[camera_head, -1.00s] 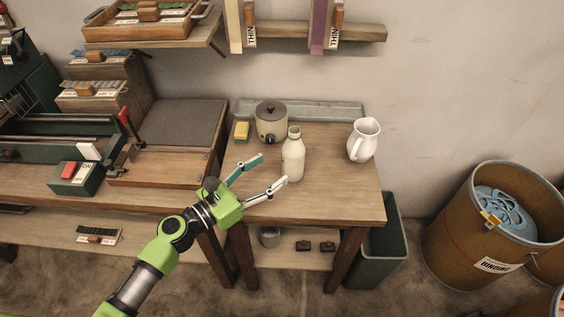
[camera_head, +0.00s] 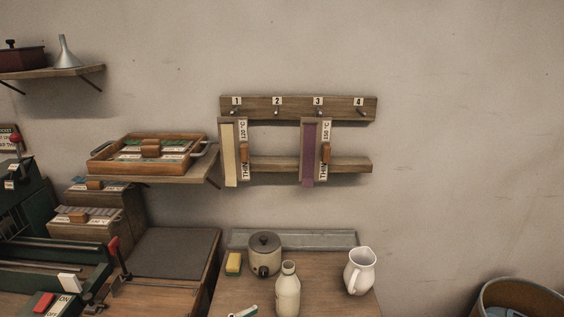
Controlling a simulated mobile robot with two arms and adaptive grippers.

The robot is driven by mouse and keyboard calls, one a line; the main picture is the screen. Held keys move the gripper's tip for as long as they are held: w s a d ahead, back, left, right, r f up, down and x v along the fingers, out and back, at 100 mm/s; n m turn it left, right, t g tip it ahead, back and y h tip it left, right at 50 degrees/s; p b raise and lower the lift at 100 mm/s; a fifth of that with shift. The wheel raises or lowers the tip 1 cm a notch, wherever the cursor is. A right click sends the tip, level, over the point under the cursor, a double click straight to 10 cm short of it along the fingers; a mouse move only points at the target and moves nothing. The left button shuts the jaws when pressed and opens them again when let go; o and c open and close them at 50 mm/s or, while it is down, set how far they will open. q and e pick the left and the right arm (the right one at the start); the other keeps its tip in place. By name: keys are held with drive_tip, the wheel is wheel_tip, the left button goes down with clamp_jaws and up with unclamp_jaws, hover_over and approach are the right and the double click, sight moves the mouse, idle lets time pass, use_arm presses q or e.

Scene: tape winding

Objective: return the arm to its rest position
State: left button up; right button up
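My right gripper is out of view.
The bench holds a lidded pot (camera_head: 264,252), a yellow sponge (camera_head: 233,263) and a white jug (camera_head: 360,272). A wooden tray (camera_head: 110,167) sits on a wall shelf. A numbered peg rack (camera_head: 297,107) has two hanging strips. A drum (camera_head: 520,290) stands at lower right.

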use_arm(q)
drive_tip(key=s+d+f+m+g+y, duration=0.1)
drive_tip(key=s+f+m+g+y, duration=0.2)
drive_tip(key=s+m, duration=0.5)
drive_tip(key=s+d+f+m+g+y, duration=0.1)
drive_tip(key=s+d+f+m+g, duration=0.15)
drive_tip(key=s+f+m, duration=0.55)
drive_tip(key=s+a+m+g+y, duration=0.1)
drive_tip(key=s+a+m+y, duration=0.3)
drive_tip(key=a, duration=0.5)
drive_tip(key=s+a+m+g+y, duration=0.25)
drive_tip(key=a+m+y, duration=0.25)
drive_tip(key=a, duration=0.4)
wheel_tip(320, 180, down, 28)
drive_tip(key=s, duration=0.3)
drive_tip(key=s+a+f+g, duration=0.1)
drive_tip(key=s+a+f, duration=0.1)
drive_tip(key=s+f, duration=1.3)
drive_tip(key=shift+s+a+m, duration=0.4)
drive_tip(key=shift+s, duration=0.25)
